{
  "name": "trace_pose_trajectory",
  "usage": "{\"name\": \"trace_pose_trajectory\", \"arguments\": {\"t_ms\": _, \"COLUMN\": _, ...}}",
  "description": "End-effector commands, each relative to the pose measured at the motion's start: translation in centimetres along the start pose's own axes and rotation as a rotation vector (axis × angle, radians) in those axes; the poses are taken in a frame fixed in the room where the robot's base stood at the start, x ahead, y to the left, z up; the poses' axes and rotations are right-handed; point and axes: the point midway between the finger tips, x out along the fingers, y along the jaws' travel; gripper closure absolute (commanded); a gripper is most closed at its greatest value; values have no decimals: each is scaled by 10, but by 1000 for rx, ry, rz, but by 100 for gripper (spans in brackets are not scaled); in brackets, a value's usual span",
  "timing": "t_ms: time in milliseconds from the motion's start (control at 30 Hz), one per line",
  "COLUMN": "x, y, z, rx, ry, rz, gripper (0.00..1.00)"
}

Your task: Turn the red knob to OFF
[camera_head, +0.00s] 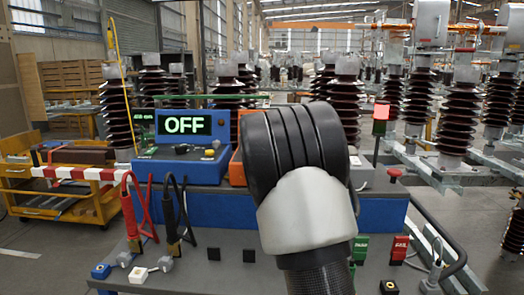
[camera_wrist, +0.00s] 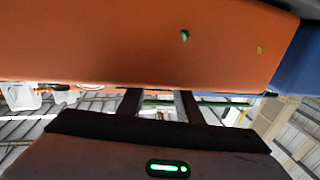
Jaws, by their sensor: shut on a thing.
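The red knob cannot be made out in either view. In the head view an orange box (camera_head: 237,168) stands right of a blue unit (camera_head: 181,168) whose lit display (camera_head: 184,125) reads OFF. My arm's thick black and white wrist covers most of the orange box and hides my gripper there. In the wrist view the orange box (camera_wrist: 150,42) fills the top, close to the camera. My gripper (camera_wrist: 161,101) has its two dark fingers reaching up to the box's lower edge, a little apart. Their tips, and the thing they are shut on, are hidden behind that edge.
Red and black clamp leads (camera_head: 133,210) stand on the grey bench at left. A red mushroom button (camera_head: 394,173), a lit red lamp (camera_head: 381,112), and green (camera_head: 360,248) and red (camera_head: 399,248) switches are at right. Tall brown insulators stand behind.

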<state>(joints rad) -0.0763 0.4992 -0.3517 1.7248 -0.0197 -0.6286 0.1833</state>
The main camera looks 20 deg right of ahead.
Motion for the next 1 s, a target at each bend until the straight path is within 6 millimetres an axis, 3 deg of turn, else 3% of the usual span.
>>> {"name": "trace_pose_trajectory", "arguments": {"t_ms": 667, "x": 0, "y": 2, "z": 0, "rx": -2, "ry": 0, "rz": -66, "gripper": 90}}
{"name": "trace_pose_trajectory", "arguments": {"t_ms": 700, "x": 0, "y": 2, "z": 0, "rx": -2, "ry": 0, "rz": -66, "gripper": 61}}
{"name": "trace_pose_trajectory", "arguments": {"t_ms": 767, "x": 0, "y": 2, "z": 0, "rx": -2, "ry": 0, "rz": -66, "gripper": 51}}
{"name": "trace_pose_trajectory", "arguments": {"t_ms": 1000, "x": 0, "y": 1, "z": 0, "rx": -2, "ry": 0, "rz": -67, "gripper": 49}}
